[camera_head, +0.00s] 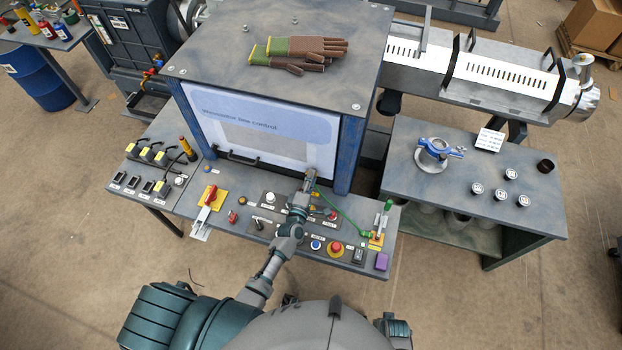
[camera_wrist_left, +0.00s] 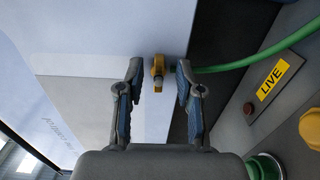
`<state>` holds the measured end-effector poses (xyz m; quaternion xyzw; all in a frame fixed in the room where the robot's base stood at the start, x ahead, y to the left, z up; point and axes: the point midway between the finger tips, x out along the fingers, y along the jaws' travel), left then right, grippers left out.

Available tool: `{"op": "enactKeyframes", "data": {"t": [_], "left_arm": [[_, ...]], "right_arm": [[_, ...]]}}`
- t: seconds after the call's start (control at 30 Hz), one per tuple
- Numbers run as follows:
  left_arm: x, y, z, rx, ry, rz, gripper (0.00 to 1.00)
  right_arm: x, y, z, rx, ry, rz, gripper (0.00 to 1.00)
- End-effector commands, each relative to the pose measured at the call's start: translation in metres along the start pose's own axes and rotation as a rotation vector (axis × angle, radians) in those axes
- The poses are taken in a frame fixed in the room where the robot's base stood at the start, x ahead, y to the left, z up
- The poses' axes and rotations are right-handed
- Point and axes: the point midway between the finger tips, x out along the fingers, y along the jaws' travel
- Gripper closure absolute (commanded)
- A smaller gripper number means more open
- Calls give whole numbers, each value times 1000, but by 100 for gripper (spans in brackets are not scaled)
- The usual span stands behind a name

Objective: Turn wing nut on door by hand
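A small yellow piece (camera_wrist_left: 158,70) sits against the pale panel in the left wrist view, by the end of a green hose (camera_wrist_left: 235,66). It may be the wing nut, but its shape is too small to be sure. My left gripper (camera_wrist_left: 159,82) is open, with one finger on each side of the yellow piece and gaps visible on both sides. In the head view, my left gripper (camera_head: 309,178) is in front of the lower right part of the white door panel (camera_head: 262,130), above the control desk. My right gripper is not in view.
The control desk (camera_head: 225,232) below holds buttons, levers and a red knob (camera_head: 335,248). The green hose runs down to the desk's right side. Brown gloves (camera_head: 310,50) lie on the cabinet top. A side table (camera_head: 420,190) at right holds a blue clamp (camera_head: 440,150) and several small cups.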

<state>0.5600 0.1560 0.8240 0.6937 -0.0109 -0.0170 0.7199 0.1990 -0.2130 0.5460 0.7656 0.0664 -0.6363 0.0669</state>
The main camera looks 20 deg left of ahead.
Motion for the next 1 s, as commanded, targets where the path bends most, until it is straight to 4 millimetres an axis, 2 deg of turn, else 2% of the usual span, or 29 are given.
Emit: {"op": "enactKeyframes", "data": {"t": [0.27,0.7,1.0], "left_arm": [[-8,1,0,0,0,-1,64],[-55,0,0,0,0,-1,64],[-60,-1,0,-1,0,0,64]], "right_arm": [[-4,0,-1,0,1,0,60],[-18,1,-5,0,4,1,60],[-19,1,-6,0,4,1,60]]}}
